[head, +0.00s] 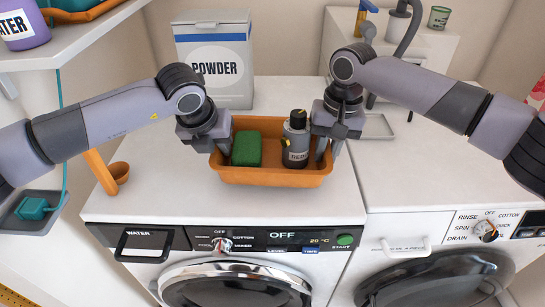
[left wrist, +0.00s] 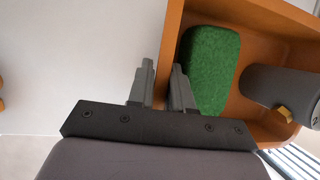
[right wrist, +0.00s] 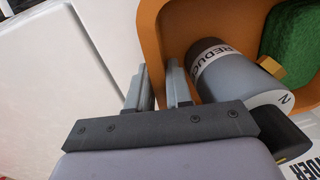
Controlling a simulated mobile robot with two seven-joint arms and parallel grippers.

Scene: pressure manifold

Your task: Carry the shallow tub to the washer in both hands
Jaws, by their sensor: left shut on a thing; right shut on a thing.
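The shallow orange tub (head: 270,177) is over the top of the left-hand washer (head: 225,250); I cannot tell whether it touches the surface. A green sponge-like block (head: 246,148) and a grey bottle (head: 297,143) with a dark cap are inside it. My left gripper (head: 217,145) is shut on the tub's left wall, one finger inside and one outside, as the left wrist view (left wrist: 160,90) shows. My right gripper (head: 330,142) is shut on the right wall, beside the bottle; the right wrist view (right wrist: 160,85) shows the wall between its fingers.
A white POWDER box (head: 214,65) stands behind the tub. An orange scoop (head: 117,172) is at the left. A second machine (head: 440,230) adjoins at the right, with a grey tray (head: 377,127) behind. The white top in front of the tub is clear.

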